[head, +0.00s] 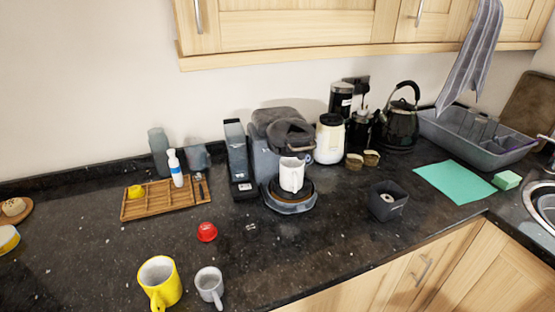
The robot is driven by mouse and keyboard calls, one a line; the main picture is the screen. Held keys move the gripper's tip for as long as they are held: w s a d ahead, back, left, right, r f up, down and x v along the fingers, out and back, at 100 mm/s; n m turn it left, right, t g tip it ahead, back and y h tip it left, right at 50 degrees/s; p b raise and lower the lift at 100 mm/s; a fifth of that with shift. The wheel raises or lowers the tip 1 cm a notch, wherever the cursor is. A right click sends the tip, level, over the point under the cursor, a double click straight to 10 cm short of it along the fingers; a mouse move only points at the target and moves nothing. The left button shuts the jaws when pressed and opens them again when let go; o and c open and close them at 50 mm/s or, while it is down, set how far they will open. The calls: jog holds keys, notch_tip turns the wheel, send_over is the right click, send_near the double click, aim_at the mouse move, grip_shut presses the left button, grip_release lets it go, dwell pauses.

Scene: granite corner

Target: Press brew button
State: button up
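A dark grey coffee machine (262,150) stands on the counter near the middle, against the back wall. A white cup (291,175) stands upright on its round drip tray (290,206), under the rounded brewing head (290,134). The brew button is too small to make out in this view. A small bluish detail shows at the right side of the head, but I cannot tell what it is. My gripper is not in view.
A yellow mug (160,283), a grey mug (209,285) and a red capsule (207,232) stand in front. A dark open container (387,201) is right of the machine. A wooden tray (135,208) lies left. Wall cupboards (300,30) hang above. The front middle counter is mostly clear.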

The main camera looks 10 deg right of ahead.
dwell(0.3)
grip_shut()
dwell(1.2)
